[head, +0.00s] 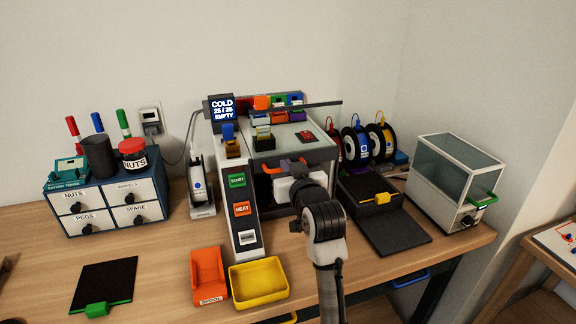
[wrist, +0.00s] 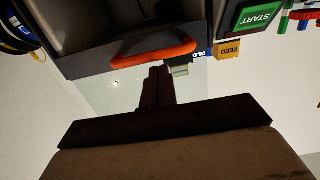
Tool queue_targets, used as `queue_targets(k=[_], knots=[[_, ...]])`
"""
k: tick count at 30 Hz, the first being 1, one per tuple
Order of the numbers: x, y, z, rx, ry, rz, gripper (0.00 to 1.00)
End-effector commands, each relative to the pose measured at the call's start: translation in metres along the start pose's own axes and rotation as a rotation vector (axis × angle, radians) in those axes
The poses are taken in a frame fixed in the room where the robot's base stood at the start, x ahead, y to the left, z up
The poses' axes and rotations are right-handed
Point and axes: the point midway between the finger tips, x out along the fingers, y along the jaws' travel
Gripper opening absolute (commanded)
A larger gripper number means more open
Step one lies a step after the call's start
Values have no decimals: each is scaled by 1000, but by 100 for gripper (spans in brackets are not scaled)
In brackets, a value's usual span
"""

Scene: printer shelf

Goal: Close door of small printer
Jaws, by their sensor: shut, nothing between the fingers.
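The small printer (head: 270,152) stands at mid-table, with a grey top and a white side panel of buttons. Its front opening is dark and partly covered by my arm. An orange bar handle (wrist: 155,50) crosses the dark front edge in the wrist view; part of it also shows in the head view (head: 271,170). My gripper (wrist: 158,72) is shut and empty, its fingertips close to this handle; I cannot tell whether they touch. My fingers are hidden behind my wrist in the head view. The door's angle is hard to judge.
A screen (head: 222,108) reads COLD. A glass-sided box (head: 455,180) with a green handle and a dark flat panel (head: 388,236) stand to the right. Orange (head: 207,275) and yellow (head: 258,281) bins sit in front. Drawers (head: 107,205) stand left. Spools (head: 381,140) stand behind right.

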Motion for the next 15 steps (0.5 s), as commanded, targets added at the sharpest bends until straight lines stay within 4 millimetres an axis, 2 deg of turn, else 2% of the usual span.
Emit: queue_targets(k=[10,15], knots=[[0,0,2,0,0,0,0],[2,0,25,2,-1,-1,0]])
